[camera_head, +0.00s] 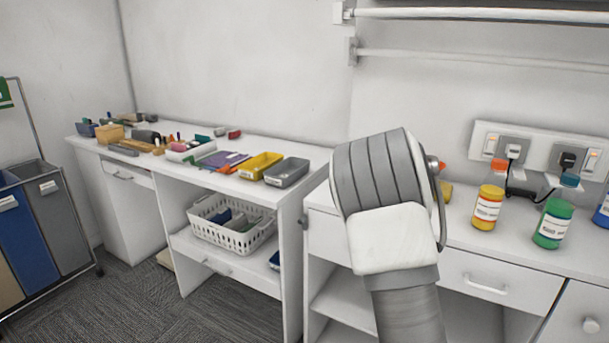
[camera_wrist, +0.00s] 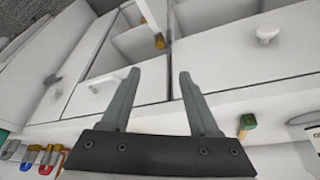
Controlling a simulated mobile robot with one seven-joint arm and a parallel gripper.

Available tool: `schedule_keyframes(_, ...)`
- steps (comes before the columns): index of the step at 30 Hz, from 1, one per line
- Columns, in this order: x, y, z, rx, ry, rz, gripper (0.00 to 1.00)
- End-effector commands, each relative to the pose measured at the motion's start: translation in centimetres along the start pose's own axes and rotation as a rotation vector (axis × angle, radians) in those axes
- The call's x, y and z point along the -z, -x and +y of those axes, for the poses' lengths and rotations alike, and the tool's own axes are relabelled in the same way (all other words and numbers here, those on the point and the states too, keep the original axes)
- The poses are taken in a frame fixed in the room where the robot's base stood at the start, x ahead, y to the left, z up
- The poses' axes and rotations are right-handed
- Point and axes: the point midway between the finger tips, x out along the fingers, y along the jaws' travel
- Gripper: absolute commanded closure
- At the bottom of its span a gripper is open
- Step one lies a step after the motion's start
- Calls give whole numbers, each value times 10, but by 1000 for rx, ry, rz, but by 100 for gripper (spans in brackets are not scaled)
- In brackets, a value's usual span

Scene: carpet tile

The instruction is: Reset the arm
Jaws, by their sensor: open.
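My gripper (camera_wrist: 160,76) shows in the wrist view with its two grey fingers apart and nothing between them. Beyond the fingers are the white drawer fronts and handles of a cabinet (camera_wrist: 235,87), seen at a tilt. In the head view my raised arm covers the middle right, in front of the right-hand counter (camera_head: 470,228). The gripper itself is hidden there behind my arm.
A yellow bottle (camera_head: 487,208) and a green bottle (camera_head: 553,224) stand on the right counter. The left desk (camera_head: 310,152) holds a yellow tray (camera_head: 260,166), a grey tray (camera_head: 287,172) and small items. A white basket (camera_head: 232,238) sits below. Carpet (camera_head: 135,305) is clear.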

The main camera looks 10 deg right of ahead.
Motion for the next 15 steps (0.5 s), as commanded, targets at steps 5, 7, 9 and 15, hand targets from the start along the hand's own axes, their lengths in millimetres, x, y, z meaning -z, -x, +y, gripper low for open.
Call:
schedule_keyframes(5,-10,38,8,54,37,-46,38)
schedule_keyframes(7,-19,59,13,87,68,-71,38)
schedule_keyframes(9,-29,81,18,122,104,-95,38)
schedule_keyframes(15,-59,142,36,220,225,-141,38)
